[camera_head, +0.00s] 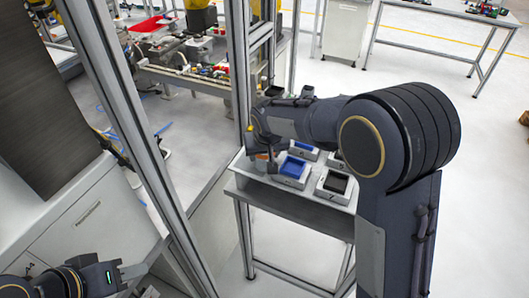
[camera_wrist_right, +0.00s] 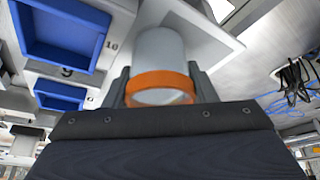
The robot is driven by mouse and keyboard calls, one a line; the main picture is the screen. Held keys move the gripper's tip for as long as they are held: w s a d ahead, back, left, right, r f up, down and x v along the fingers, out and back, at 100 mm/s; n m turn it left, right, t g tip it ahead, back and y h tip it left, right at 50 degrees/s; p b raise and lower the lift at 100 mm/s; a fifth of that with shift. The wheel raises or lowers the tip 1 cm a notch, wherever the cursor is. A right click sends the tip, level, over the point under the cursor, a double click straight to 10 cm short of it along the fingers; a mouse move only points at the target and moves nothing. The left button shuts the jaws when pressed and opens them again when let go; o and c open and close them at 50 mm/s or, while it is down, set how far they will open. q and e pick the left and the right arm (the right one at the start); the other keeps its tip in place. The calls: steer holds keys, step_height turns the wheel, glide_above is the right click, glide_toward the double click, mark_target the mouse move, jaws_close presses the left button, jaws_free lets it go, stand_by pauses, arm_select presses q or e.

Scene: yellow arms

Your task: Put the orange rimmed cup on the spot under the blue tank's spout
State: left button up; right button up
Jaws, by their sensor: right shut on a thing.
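In the right wrist view, a grey-white cup (camera_wrist_right: 158,48) with an orange rim (camera_wrist_right: 160,82) sits between the two dark fingers of my right gripper (camera_wrist_right: 161,90), which is shut on it. The rim faces the camera. In the head view my right gripper (camera_head: 262,158) is at the left end of the small grey table (camera_head: 300,202); the cup is small and mostly hidden there. My left gripper (camera_head: 122,272) is at the lower left, away from the table; its finger opening is unclear. I cannot make out a blue tank with a spout or the spot under it.
Blue-lined square trays (camera_head: 292,170) and a black-lined one (camera_head: 336,184) stand on the small table. The wrist view shows a blue tray (camera_wrist_right: 62,36) near the cup. A metal frame post (camera_head: 238,75) rises beside the table. Open floor lies in front.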

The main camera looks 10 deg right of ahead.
steer(key=shift+f, duration=0.1)
steer(key=shift+f, duration=0.15)
steer(key=o, duration=1)
steer(key=shift+c, duration=0.2)
